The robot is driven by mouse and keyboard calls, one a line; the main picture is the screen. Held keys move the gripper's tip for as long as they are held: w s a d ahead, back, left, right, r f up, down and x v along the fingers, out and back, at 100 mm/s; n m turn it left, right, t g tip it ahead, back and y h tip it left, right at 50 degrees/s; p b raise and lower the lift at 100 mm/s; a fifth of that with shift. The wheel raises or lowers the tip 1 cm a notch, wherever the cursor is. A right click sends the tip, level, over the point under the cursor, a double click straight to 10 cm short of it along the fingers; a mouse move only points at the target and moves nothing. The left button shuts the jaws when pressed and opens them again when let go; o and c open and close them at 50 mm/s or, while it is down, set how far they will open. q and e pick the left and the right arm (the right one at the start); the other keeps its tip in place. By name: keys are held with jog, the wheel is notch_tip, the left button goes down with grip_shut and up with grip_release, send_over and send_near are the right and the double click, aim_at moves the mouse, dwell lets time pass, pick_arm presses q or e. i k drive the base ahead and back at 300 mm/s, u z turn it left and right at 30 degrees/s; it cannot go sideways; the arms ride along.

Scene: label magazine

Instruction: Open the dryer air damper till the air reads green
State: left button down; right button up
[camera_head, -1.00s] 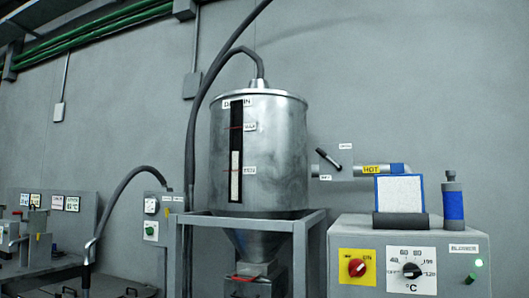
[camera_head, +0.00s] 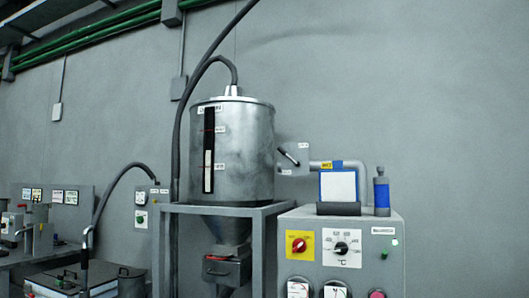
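The damper lever (camera_head: 288,156) is a dark handle on the air pipe, just right of the steel hopper (camera_head: 247,150). It slants from upper left to lower right. Neither of my grippers is in view.
A red rotary switch (camera_head: 299,245), a temperature dial (camera_head: 342,247) and a green lamp (camera_head: 394,242) sit on the box front. A blue-framed white panel (camera_head: 338,187) and a blue cylinder (camera_head: 382,195) stand on top. A grey frame (camera_head: 259,240) carries the hopper.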

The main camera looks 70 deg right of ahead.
aim_at(281, 150)
jog(key=z, duration=0.35)
jog(key=i, duration=1.8)
jog(key=z, duration=0.8)
